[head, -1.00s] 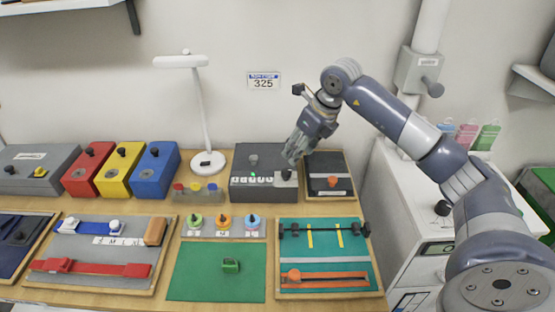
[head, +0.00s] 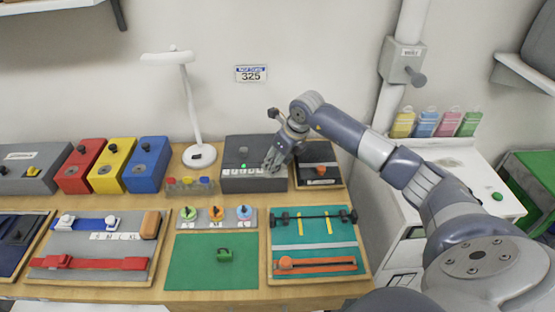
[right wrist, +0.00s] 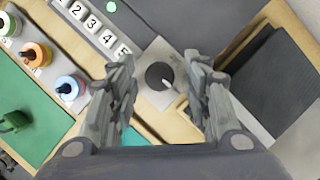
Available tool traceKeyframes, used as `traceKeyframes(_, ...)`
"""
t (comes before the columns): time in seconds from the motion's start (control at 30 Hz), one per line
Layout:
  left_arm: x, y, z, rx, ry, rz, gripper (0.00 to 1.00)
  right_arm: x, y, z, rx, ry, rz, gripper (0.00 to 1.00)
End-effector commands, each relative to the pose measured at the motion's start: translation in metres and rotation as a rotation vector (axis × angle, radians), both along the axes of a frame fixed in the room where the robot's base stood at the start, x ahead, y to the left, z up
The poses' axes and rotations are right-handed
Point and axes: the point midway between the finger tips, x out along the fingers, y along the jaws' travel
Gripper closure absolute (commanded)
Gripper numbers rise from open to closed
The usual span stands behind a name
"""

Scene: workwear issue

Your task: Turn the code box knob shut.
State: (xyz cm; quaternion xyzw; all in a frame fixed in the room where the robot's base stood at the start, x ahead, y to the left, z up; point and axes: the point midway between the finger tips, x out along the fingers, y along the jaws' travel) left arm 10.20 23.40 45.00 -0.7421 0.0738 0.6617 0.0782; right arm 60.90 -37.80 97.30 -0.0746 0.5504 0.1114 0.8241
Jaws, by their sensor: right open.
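The code box (head: 240,184) is a dark grey box at the back of the bench, with a lit green lamp (head: 243,166) and a row of white number tiles. Its round black knob (right wrist: 159,76) with a white pointer mark sits on a light plate beside tile 5 in the right wrist view. The pointer slants toward the lower right there. My right gripper (head: 271,164) is over the box's right end and hides the knob in the head view. Its open fingers (right wrist: 162,88) flank the knob in the wrist view; contact cannot be told. My left gripper is not in view.
A dark tray with an orange knob (head: 321,170) stands just right of the code box. Colored dials (head: 216,214) and a teal strap board (head: 312,261) lie in front.

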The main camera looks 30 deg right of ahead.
Motion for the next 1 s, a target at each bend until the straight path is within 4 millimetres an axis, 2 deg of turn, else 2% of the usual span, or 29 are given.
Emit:
traceKeyframes(0.07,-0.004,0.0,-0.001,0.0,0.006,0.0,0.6,0.0,0.0,0.0,0.0,0.0,0.0,0.55)
traceKeyframes(0.1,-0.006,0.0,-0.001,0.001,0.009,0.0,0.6,0.0,0.0,0.0,0.0,0.0,0.0,0.6)
traceKeyframes(0.27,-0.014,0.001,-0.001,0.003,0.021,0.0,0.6,0.0,0.0,0.0,0.0,0.0,0.0,0.96)
traceKeyframes(0.3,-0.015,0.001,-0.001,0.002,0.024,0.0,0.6,0.0,0.0,0.0,0.0,0.0,0.0,0.99)
traceKeyframes(0.67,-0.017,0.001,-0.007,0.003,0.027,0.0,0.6,0.0,-0.001,-0.001,-0.001,0.0,0.034,0.99)
traceKeyframes(1.0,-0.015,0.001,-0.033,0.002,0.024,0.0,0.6,0.002,-0.003,-0.003,-0.001,-0.002,0.25,0.99)
